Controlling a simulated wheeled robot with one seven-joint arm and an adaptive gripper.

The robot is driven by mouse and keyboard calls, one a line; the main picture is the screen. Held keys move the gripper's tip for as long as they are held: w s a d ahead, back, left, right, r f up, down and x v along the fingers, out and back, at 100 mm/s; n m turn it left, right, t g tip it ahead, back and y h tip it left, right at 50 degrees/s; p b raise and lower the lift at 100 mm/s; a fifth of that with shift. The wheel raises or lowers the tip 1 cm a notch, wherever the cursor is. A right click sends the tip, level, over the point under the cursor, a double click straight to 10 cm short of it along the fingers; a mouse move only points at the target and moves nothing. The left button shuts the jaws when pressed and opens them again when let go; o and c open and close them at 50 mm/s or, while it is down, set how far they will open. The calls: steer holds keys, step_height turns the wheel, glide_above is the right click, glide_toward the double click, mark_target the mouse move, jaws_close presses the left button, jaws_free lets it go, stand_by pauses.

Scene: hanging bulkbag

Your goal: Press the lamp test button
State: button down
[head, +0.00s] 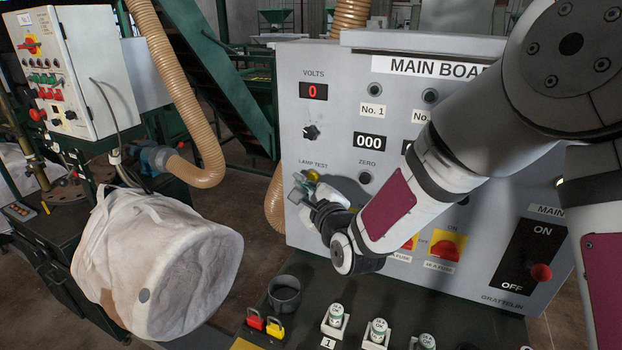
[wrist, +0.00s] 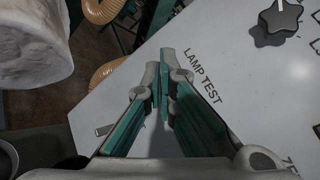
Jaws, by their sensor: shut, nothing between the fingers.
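The grey main board (head: 290,140) carries a "LAMP TEST" label (head: 313,163), which also shows in the wrist view (wrist: 203,76). In the wrist view the fingertips (wrist: 162,66) meet left of the label, and the button cannot be seen there. I cannot tell whether the fingertips touch the button or the board.
A black knob (head: 311,132) sits above the label. A white bulk bag (head: 155,265) hangs at the left, near a ribbed tan hose (head: 190,90). Below the board, a bench holds a dark cup (head: 285,294), red and yellow padlocks (head: 265,326) and several small green-topped items.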

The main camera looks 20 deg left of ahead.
steer(key=shift+w, duration=0.15)
stand_by(0.6)
steer(key=shift+w, duration=0.3)
steer(key=shift+w+d+b, duration=0.1)
steer(key=shift+w+b, duration=0.35)
steer(key=shift+b, duration=0.05)
stand_by(0.7)
steer(key=shift+s, duration=0.1)
steer(key=shift+s+p, duration=0.35)
steer(key=shift+s, duration=0.4)
steer(key=s, duration=0.1)
steer(key=s+p, duration=0.1)
steer(key=s, duration=0.1)
steer(key=s+p, duration=0.1)
steer(key=s, duration=0.1)
steer(key=shift+a, duration=0.25)
stand_by(0.8)
